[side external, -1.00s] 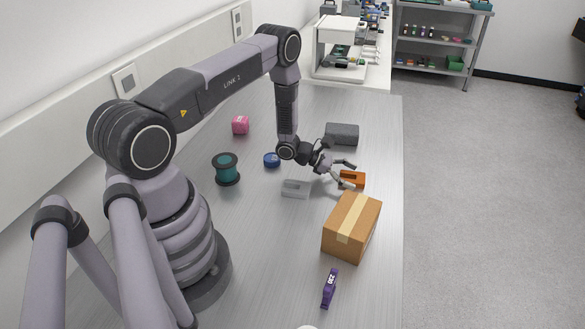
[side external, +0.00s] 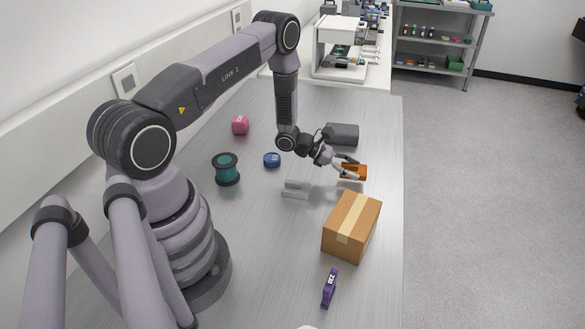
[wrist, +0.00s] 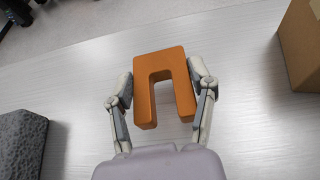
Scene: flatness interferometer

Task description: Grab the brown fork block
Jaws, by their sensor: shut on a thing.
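The brown fork block (wrist: 165,67) is orange-brown and U-shaped, with its slot facing my gripper in the wrist view. My gripper (wrist: 161,88) is shut on it, with one finger against each outer side. In the side view the fork block (side external: 356,172) is between the fingers of my gripper (side external: 349,169), near the right edge of the table. It appears slightly above the table, with a pale patch below it. The fingers partly cover it in the side view.
A cardboard box (side external: 351,228) stands close in front. A dark grey block (side external: 342,133) lies behind my gripper. A clear-grey piece (side external: 295,188), a blue disc (side external: 271,160), a teal spool (side external: 226,169), a pink block (side external: 240,125) and a purple piece (side external: 329,288) are spread over the table.

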